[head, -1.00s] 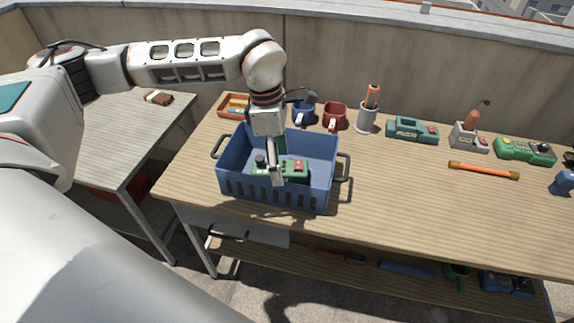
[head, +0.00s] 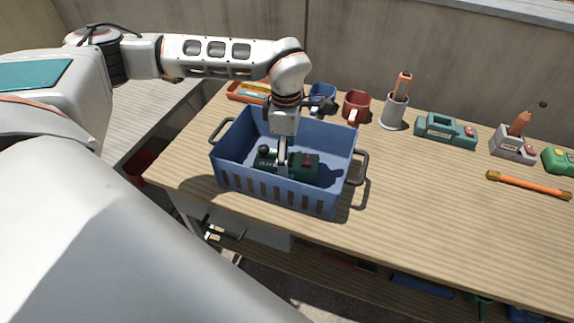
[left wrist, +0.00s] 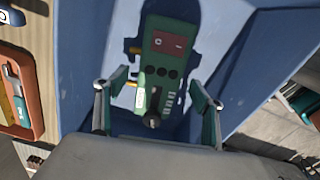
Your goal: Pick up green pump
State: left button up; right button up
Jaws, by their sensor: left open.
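The green pump (head: 304,165) lies inside the blue crate (head: 334,200) on the wooden workbench. It has a dark red panel and shows between my fingers in the left wrist view (left wrist: 160,70). My left gripper (head: 282,172) reaches down into the crate over the pump, and its link hides part of the pump. In the left wrist view, my left gripper (left wrist: 157,108) is open, with one finger on each side of the pump's near end and gaps between. My right gripper is not in view.
The crate has dark handles at both ends. Behind it are an orange tray (head: 236,97), a blue mug (head: 322,95) and a red mug (head: 356,105). A grey holder (head: 394,112), a teal device (head: 446,132) and an orange bar (head: 530,185) lie to the right. The bench front right is clear.

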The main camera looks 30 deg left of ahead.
pick_arm(q)
notch_tip(320, 180, down, 3)
jog(key=shift+r, duration=0.15)
jog(key=shift+c, duration=0.4)
jog(key=shift+r, duration=0.1)
jog(key=c, duration=1.6)
jog(key=shift+c, duration=0.2)
